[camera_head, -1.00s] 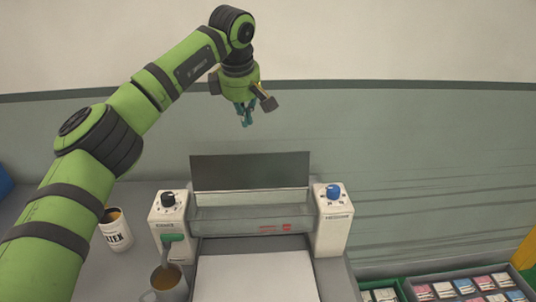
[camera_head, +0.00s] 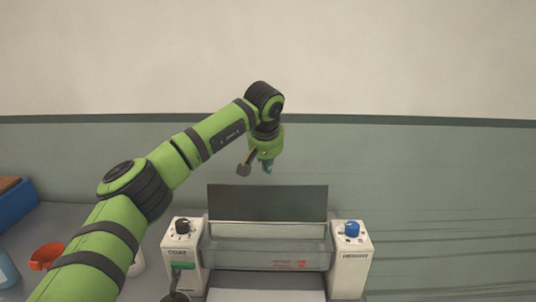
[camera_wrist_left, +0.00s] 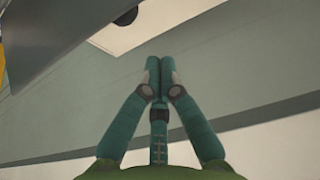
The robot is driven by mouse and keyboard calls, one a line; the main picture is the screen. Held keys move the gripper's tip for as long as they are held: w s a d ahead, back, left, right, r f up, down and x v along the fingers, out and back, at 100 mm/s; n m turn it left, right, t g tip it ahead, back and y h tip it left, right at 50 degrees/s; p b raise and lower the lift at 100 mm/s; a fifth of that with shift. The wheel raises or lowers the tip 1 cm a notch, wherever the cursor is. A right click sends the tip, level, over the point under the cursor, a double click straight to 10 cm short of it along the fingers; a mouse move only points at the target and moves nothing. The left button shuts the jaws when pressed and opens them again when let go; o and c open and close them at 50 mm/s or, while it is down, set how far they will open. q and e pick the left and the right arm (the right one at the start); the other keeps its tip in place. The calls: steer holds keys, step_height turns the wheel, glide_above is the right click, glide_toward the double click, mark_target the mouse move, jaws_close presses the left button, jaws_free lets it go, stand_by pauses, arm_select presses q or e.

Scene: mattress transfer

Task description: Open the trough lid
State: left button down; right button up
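The trough lid (camera_head: 267,203) is a dark flat panel standing raised along the back of the trough (camera_head: 268,246), a pale see-through box between two white posts. The trough's front and top show below the panel. My left gripper (camera_head: 267,168) hangs above and behind the lid's upper edge, apart from it in the picture. In the left wrist view its teal fingers (camera_wrist_left: 160,72) meet at the tips with nothing between them. My right gripper is in neither view.
The left post (camera_head: 183,256) has a black knob and a green lever. The right post (camera_head: 351,258) has a blue knob. A red funnel-like thing (camera_head: 46,256) and a blue box (camera_head: 14,204) lie at left. A green wall stands behind.

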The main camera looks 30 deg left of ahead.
mark_target(268, 201)
arm_select(q)
steer(key=shift+s+d+f+p, duration=0.25)
steer(key=shift+s+f+p, duration=0.2)
steer(key=shift+f+p, duration=0.25)
steer(key=shift+s+d+f+p, duration=0.25)
steer(key=shift+s+f+p, duration=0.2)
steer(key=shift+f, duration=0.3)
